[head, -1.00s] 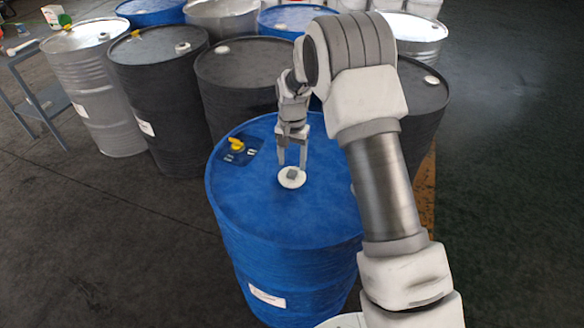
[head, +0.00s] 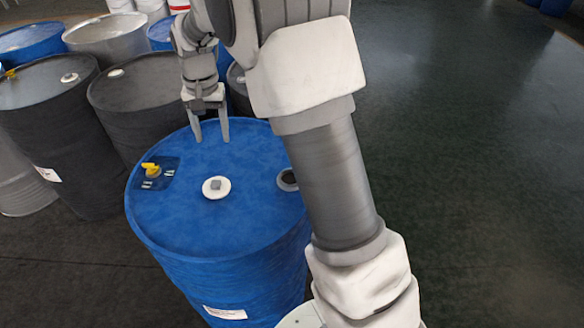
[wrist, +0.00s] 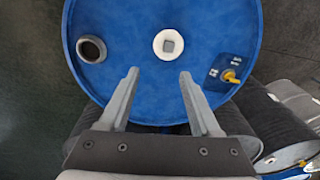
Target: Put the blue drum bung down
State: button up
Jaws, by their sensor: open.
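The drum bung (head: 216,187) is a white disc with a grey square knob. It lies flat on the top of the blue drum (head: 240,219), near the middle, and shows in the wrist view too (wrist: 168,45). My gripper (head: 212,139) is open and empty, above the drum top and apart from the bung, toward the far edge. In the wrist view its two fingers (wrist: 159,75) are spread, with nothing between them. An open round bung hole (wrist: 91,49) is on the drum top; in the head view my arm partly covers it.
A yellow tap (head: 151,169) on a dark patch sits on the drum top. Dark drums (head: 135,104) and a metal drum (head: 108,38) crowd behind and to the left. The floor to the right (head: 470,150) is clear.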

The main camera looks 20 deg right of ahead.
jog(key=s+d+r+n+t, duration=0.1)
jog(key=s+d+r, duration=0.2)
jog(key=s+r, duration=0.35)
jog(key=s+d+r+n+t, duration=0.1)
jog(key=s+d+r, duration=0.2)
jog(key=s+r, duration=0.3)
jog(key=s+d+f+n+t, duration=0.1)
jog(key=s+d+t, duration=0.1)
jog(key=s, duration=1.4)
jog(key=shift+s+d+n+t, duration=0.25)
jog(key=shift+d+n+t, duration=0.15)
jog(key=shift+d, duration=0.15)
jog(key=shift+c, duration=1.1)
jog(key=shift+a, duration=0.25)
